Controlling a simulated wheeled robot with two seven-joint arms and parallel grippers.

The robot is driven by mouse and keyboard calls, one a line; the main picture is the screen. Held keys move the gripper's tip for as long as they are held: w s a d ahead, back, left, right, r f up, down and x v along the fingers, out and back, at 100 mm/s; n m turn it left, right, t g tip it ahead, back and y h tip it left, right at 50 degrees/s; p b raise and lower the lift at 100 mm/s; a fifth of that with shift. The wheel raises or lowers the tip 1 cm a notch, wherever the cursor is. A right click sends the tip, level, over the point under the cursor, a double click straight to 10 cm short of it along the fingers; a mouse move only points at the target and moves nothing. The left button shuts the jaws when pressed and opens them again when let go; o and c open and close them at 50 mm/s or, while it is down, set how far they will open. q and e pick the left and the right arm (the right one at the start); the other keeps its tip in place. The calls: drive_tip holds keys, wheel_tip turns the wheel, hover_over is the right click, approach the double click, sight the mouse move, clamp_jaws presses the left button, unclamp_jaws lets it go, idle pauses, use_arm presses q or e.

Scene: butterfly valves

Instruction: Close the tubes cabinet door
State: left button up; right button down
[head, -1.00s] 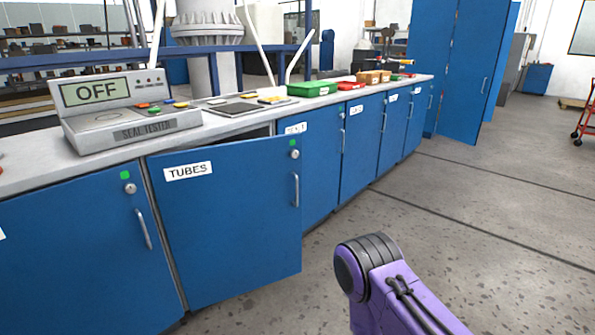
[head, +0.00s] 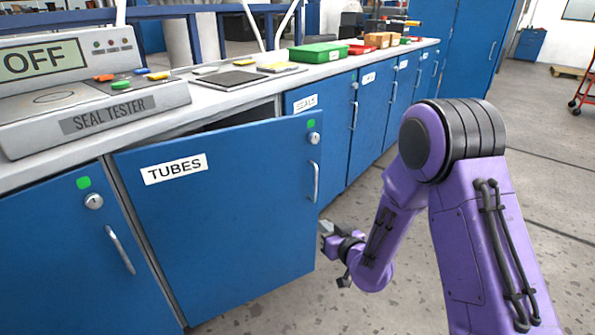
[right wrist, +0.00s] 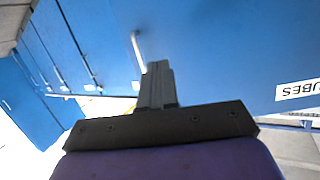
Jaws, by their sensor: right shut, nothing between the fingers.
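The tubes cabinet door (head: 235,220) is blue with a white TUBES label and stands partly open, its free right edge swung out from the counter. Its silver handle (head: 315,181) is near that edge. In the right wrist view the door (right wrist: 230,50) fills the upper right, with the handle (right wrist: 138,52) just beyond the fingers. My right gripper (head: 327,230) is shut and empty, close to the door's free edge below the handle; I cannot tell if it touches. The right wrist view shows its fingers (right wrist: 158,85) together. My left gripper is not in view.
The counter (head: 220,98) carries a seal tester (head: 90,90), a green box (head: 318,53) and small parts. The seals cabinet door (head: 318,120) and others beyond are shut, as is the door to the left (head: 60,250). Open floor (head: 545,135) lies to the right.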

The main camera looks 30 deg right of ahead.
sight(295, 160)
drive_tip(key=w+d+r+n+t+y, duration=0.1)
drive_tip(key=w+r+t, duration=0.1)
drive_tip(key=r, duration=0.3)
drive_tip(key=w+d+r+n+t, duration=0.1)
drive_tip(key=w+r, duration=0.1)
drive_tip(key=r, duration=0.3)
drive_tip(key=w+b, duration=0.2)
drive_tip(key=w, duration=1)
drive_tip(key=shift+a+f, duration=0.1)
drive_tip(key=shift+f, duration=0.05)
drive_tip(key=shift+w, duration=0.55)
